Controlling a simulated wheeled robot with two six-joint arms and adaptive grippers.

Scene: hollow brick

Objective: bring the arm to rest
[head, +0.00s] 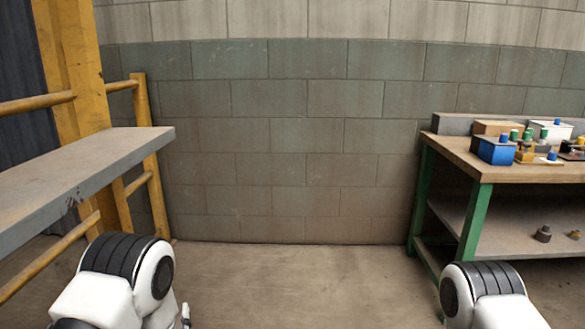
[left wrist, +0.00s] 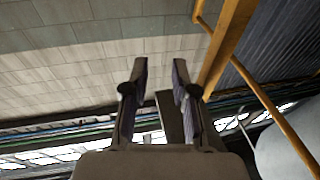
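My left gripper (left wrist: 158,66) shows in the left wrist view with its two fingers apart. I see nothing held between them; a grey surface shows behind them. In the head view, my left arm (head: 127,275) is at the lower left, in front of the grey shelf. My right arm (head: 485,290) is at the lower right, in front of the workbench. Both arms run out of the bottom of the picture. My right gripper is out of sight.
A grey shelf (head: 85,165) on a yellow frame (head: 148,150) stands at the left. A green-legged workbench (head: 455,160) at the right bears a blue box (head: 494,150) and several small parts. A block wall (head: 290,150) closes the back. The floor (head: 300,280) between is clear.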

